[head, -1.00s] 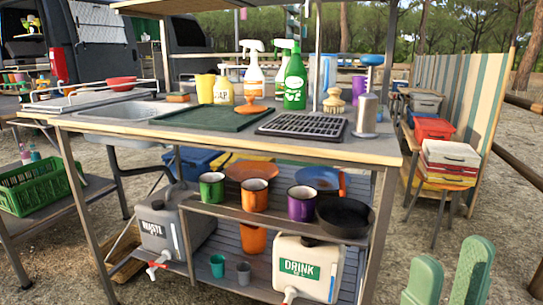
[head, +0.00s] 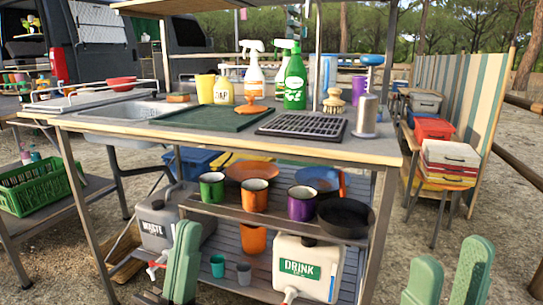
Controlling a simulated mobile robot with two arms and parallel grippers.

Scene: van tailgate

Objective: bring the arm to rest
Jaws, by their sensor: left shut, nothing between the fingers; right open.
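My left gripper (head: 182,262) is in the lower left-middle of the head view, with its green fingers upright and shut together, holding nothing. It appears in front of the lower shelf, overlapping the right side of the waste water container (head: 155,225) in the picture. My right gripper (head: 450,280) is at the bottom right, its two green fingers apart with only gravel between them. It is open and empty, to the right of the kitchen stand's front leg.
The camp kitchen counter (head: 230,140) holds bottles, a green tray and a black rack. Mugs and a black pan (head: 345,217) stand on the shelf below, above a drink container (head: 308,268). A green crate (head: 40,185) is at left. Gravel is open at right.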

